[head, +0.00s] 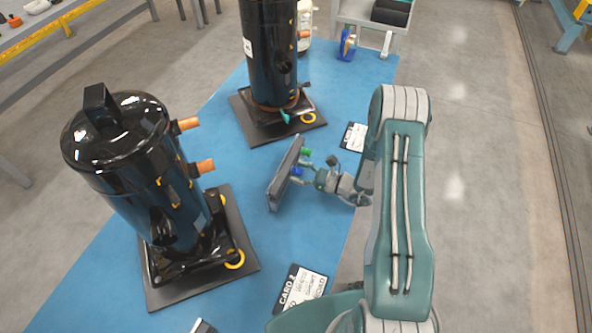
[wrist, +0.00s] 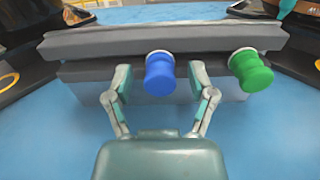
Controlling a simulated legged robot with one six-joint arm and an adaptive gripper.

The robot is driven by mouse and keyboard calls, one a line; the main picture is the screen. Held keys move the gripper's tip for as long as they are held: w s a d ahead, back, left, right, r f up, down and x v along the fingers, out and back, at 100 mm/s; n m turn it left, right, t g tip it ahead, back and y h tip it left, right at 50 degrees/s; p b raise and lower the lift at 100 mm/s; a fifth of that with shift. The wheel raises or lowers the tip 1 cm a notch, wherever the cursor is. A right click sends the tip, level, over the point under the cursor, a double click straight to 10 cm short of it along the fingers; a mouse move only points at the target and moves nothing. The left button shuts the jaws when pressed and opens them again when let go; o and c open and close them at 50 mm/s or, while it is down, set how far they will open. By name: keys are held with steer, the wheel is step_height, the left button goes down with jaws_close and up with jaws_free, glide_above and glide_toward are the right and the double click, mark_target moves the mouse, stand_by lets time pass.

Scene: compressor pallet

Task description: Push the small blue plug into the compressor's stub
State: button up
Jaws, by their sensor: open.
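The small blue plug (wrist: 159,75) projects from a grey rack (wrist: 80,44) in the wrist view. My gripper (wrist: 160,84) is open, with one finger on each side of the plug and visible gaps. In the head view my gripper (head: 307,178) is at the rack's right side, beside the blue plug (head: 296,171), which is partly hidden. A black compressor (head: 118,145) stands at left with two orange stubs, an upper one (head: 188,124) and a lower one (head: 204,166). A second black compressor (head: 268,55) stands farther back. Which stub belongs to the task I cannot tell.
A green plug (wrist: 250,70) sits on the rack to the right of the blue one. A blue mat (head: 235,140) lies under the compressors and rack. Black-and-white cards (head: 300,288) lie on it. A blue bottle (head: 346,46) stands at the back. The floor right of my arm is clear.

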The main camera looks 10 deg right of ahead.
jaws_close()
steer(key=shift+s+d, duration=0.15)
steer(key=shift+d, duration=0.15)
steer(key=shift+v, duration=2.65)
